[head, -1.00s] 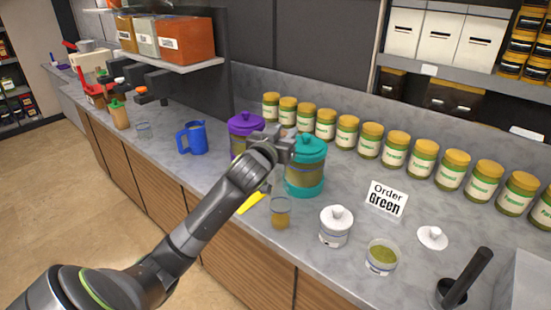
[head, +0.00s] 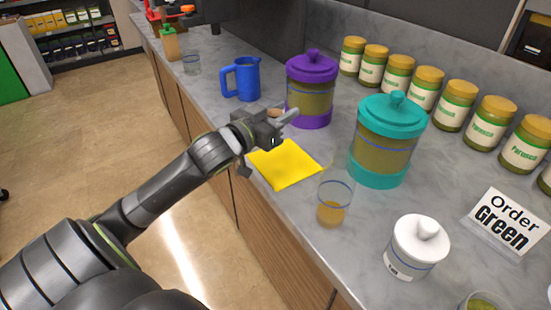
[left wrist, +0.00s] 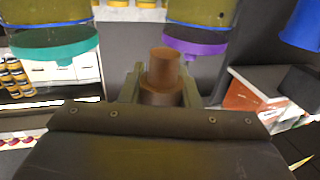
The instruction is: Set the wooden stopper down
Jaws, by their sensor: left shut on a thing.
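My left gripper (head: 284,120) is shut on the wooden stopper. In the left wrist view the stopper (left wrist: 164,72) is a brown tapered plug held between the two fingers of the gripper (left wrist: 160,85). In the head view only a small brown bit of the stopper (head: 274,112) shows behind the fingers. The gripper is above the counter, in front of the purple-lidded jar (head: 311,88) and near the far edge of the yellow cloth (head: 288,163). My right gripper is not in view.
A teal-lidded jar (head: 386,140), a glass with amber liquid (head: 334,200) and a white lidded pot (head: 414,247) stand to the right. A blue jug (head: 242,78) stands at the left. Several labelled jars line the wall. The grey counter (head: 215,100) has bare room near the jug.

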